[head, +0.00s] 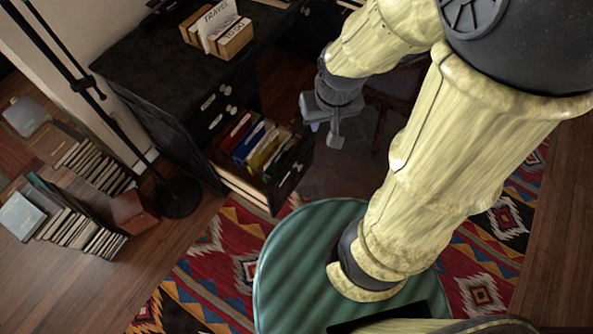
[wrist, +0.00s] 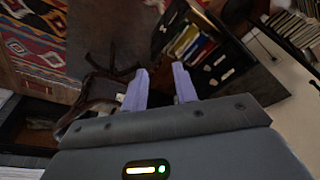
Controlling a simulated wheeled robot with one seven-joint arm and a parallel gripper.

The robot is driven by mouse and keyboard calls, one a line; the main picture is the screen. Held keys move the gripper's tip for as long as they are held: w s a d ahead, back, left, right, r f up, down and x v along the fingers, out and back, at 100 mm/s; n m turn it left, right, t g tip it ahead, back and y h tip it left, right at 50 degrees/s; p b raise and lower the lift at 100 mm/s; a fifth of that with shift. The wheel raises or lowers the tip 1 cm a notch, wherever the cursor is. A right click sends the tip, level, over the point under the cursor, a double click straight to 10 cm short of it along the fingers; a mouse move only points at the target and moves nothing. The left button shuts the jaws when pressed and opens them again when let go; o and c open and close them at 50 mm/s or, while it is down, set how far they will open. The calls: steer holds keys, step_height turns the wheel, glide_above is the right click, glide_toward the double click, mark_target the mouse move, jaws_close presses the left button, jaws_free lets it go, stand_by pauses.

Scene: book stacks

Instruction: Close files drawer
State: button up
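The files drawer (head: 291,184) is the dark lower drawer of the black desk (head: 158,76). It stands pulled out, with coloured file folders (head: 256,144) inside. In the wrist view the open drawer (wrist: 172,24) and its folders (wrist: 193,43) show beyond the fingers, up and to the right. My gripper (head: 324,134) is to the right of the drawer in the head view, apart from it. In the wrist view my gripper (wrist: 161,85) shows two pale purple fingers with an empty gap between them.
A black lamp base (head: 178,197) and several books (head: 85,233) stand on the wood floor at left. A wooden box marked TRAVEL (head: 235,40) sits on the desk. A dark chair (head: 398,88) is behind my arm. A patterned rug (head: 222,258) lies before the drawer.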

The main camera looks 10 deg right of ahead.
steer(key=shift+f, duration=0.2)
steer(key=c, duration=0.4)
steer(key=shift+m+g, duration=0.3)
steer(key=shift+m, duration=0.5)
steer(key=w+d+f+b, duration=0.1)
steer(key=f+b, duration=0.2)
steer(key=f, duration=0.2)
steer(key=w+d+f+b, duration=0.1)
steer(key=f+b, duration=0.3)
steer(key=f, duration=0.2)
steer(key=w+d+f+b, duration=0.1)
steer(key=f+b, duration=0.2)
steer(key=f, duration=0.3)
steer(key=shift+w, duration=0.1)
jaws_close()
steer(key=w+f+m+t+y+b, duration=0.2)
steer(key=w+f+m+y+b, duration=0.1)
steer(key=f+b, duration=0.9)
steer(key=w+f+m+t+y+b, duration=0.2)
steer(key=f+b, duration=1)
steer(key=f, duration=1)
steer(key=shift+w+m+t+y, duration=0.3)
steer(key=shift+w+m+y, duration=0.5)
steer(key=shift+w+m, duration=0.4)
steer(key=shift+d+f, duration=0.1)
